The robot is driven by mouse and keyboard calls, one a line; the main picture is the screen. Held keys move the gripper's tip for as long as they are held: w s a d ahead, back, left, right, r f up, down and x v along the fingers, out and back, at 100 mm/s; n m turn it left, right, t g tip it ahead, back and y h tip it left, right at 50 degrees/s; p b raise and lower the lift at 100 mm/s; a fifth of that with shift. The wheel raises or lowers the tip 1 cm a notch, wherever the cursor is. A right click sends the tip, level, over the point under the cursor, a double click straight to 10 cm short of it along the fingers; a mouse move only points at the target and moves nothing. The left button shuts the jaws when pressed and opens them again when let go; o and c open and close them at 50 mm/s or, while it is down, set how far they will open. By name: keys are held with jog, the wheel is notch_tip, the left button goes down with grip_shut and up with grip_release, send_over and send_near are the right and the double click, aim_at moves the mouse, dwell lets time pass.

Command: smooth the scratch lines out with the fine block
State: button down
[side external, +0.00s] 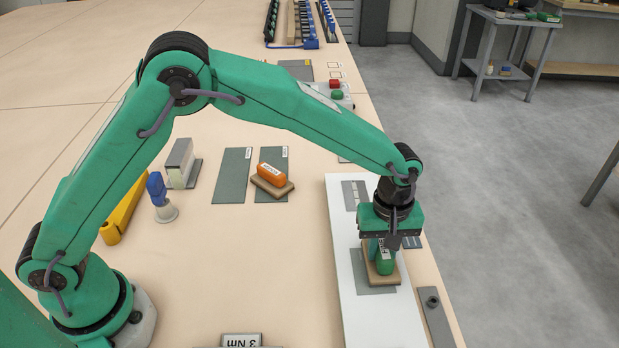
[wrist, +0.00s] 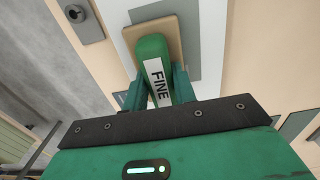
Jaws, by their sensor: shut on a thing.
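My gripper (side external: 386,243) is shut on the fine block, a green handle (side external: 385,264) on a tan pad. In the wrist view the fingers (wrist: 155,92) sit on both sides of the green handle (wrist: 152,52), labelled FINE. The block is over a grey patch (side external: 376,287) on a long white panel (side external: 345,262); I cannot tell if the pad touches it. A second grey patch (side external: 349,196) with faint marks lies farther up the panel. No scratch lines are clear under the block, where the pad hides part of the patch.
An orange block (side external: 271,174) on a tan pad rests on a dark mat (side external: 271,196), beside an empty dark mat (side external: 232,176). A blue-topped item (side external: 157,190) and a grey block (side external: 180,160) stand left. A grey plate (side external: 434,315) lies by the right table edge.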

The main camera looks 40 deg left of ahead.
jog(key=shift+w+a, duration=0.8)
jog(key=shift+w, duration=0.05)
jog(key=shift+f, duration=0.1)
jog(key=shift+s+a, duration=0.1)
jog(key=shift+s, duration=0.05)
jog(key=shift+s+a, duration=0.25)
jog(key=shift+s, duration=0.05)
jog(key=shift+w+r, duration=0.1)
jog(key=shift+r, duration=2.5)
